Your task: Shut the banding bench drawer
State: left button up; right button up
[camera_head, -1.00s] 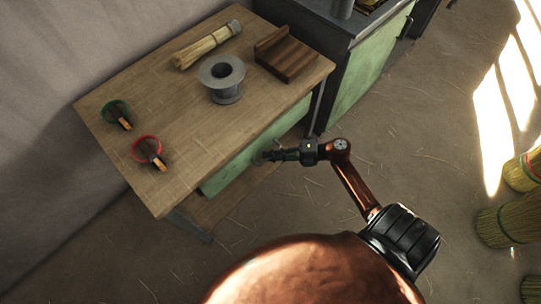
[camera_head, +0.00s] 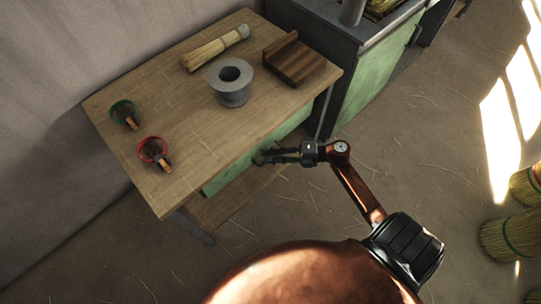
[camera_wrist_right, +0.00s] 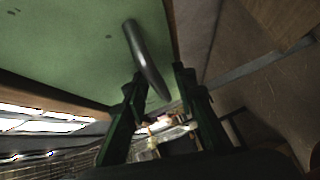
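The banding bench (camera_head: 200,133) has a wooden top and a green drawer front (camera_head: 238,168) below its near edge. The drawer front also fills the upper left of the right wrist view (camera_wrist_right: 70,45). How far the drawer stands out is hard to tell. My right gripper (camera_head: 262,157) is at the drawer front, below the bench top. In the right wrist view its two fingers (camera_wrist_right: 158,78) are apart, with the grey bar handle (camera_wrist_right: 146,60) running down toward the gap between them. Contact with the handle cannot be told. My left gripper is not in view.
On the bench are a grey spool (camera_head: 231,92), a wooden block (camera_head: 294,62), a straw brush (camera_head: 213,48), a green ring (camera_head: 122,109) and a red ring (camera_head: 152,147) with handled tools. A green cabinet (camera_head: 365,75) adjoins at right. Brooms (camera_head: 510,235) stand far right.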

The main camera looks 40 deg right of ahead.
jog(key=v, duration=1.2)
jog(key=shift+w, duration=0.1)
